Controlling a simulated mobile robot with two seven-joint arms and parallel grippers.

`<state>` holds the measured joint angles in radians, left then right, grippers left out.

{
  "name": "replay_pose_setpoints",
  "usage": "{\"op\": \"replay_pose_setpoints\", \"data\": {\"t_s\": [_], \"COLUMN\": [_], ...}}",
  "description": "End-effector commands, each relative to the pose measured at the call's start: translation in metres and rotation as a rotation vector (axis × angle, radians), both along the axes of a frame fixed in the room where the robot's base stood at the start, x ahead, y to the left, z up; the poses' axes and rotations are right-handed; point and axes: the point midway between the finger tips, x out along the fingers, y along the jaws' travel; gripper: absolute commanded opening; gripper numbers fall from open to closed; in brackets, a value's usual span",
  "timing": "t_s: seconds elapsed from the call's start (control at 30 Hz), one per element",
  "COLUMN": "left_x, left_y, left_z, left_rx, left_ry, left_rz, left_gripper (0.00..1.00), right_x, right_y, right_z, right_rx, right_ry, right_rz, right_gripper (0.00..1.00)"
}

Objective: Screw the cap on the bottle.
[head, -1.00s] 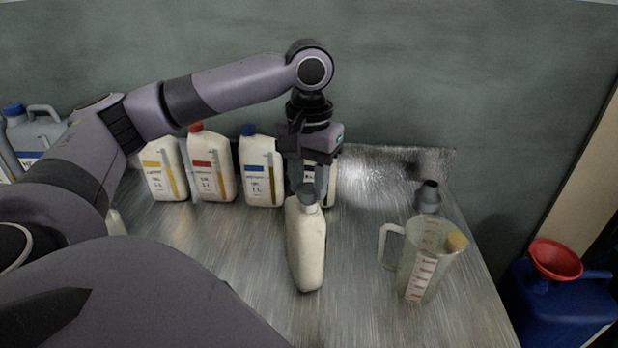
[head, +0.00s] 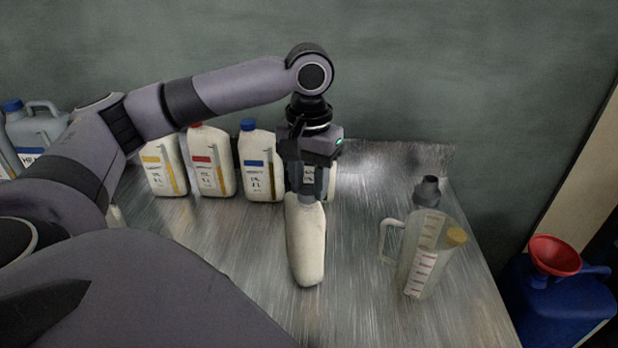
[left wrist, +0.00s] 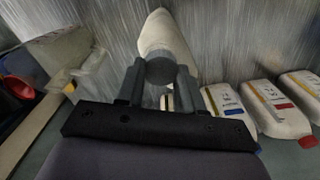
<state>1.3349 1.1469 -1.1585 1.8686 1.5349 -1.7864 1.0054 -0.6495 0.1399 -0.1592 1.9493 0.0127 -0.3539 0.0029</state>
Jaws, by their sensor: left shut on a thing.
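The white bottle (head: 306,245) stands on the metal table in the head view, below my left gripper (head: 307,190). A grey cap (left wrist: 160,71) sits at the bottle's mouth in the left wrist view, between my left gripper's fingers (left wrist: 160,82). My left gripper points down and is shut on the cap. The bottle (left wrist: 163,32) shows beyond the cap in the left wrist view. Whether the cap's thread is engaged cannot be seen. My right gripper is not in view.
A measuring jug (head: 425,262) stands to the right of the bottle, with a grey-topped item (head: 427,192) behind it. White bottles with red (head: 209,165) and blue (head: 262,170) caps stand behind left. A blue canister (head: 560,305) with a red funnel (head: 556,256) is at the right.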

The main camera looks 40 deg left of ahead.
Motion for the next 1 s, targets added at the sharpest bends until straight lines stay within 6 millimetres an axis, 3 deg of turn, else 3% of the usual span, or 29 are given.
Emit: {"op": "replay_pose_setpoints", "data": {"t_s": [0.6, 0.63, 0.7, 0.73, 1.0], "left_x": [-0.0002, -0.0001, 0.0000, 0.0000, 0.0001], "left_y": [0.0000, 0.0001, 0.0001, 0.0000, 0.0000], "left_z": [-0.0050, -0.0052, -0.0048, -0.0048, -0.0039], "left_rx": [0.000, 0.000, 0.000, 0.000, 0.000], "left_ry": [0.001, 0.000, 0.000, 0.000, 0.000], "left_rz": [0.000, 0.000, 0.000, 0.000, 0.000], "left_gripper": [0.09, 0.40, 0.63, 0.67, 0.67], "right_x": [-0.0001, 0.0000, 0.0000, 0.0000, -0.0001], "right_y": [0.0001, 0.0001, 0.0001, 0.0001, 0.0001], "right_z": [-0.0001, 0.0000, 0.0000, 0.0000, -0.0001], "right_rx": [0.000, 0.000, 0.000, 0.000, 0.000], "right_ry": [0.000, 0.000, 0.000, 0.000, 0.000], "right_rz": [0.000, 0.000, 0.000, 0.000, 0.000], "right_gripper": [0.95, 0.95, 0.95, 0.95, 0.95]}}
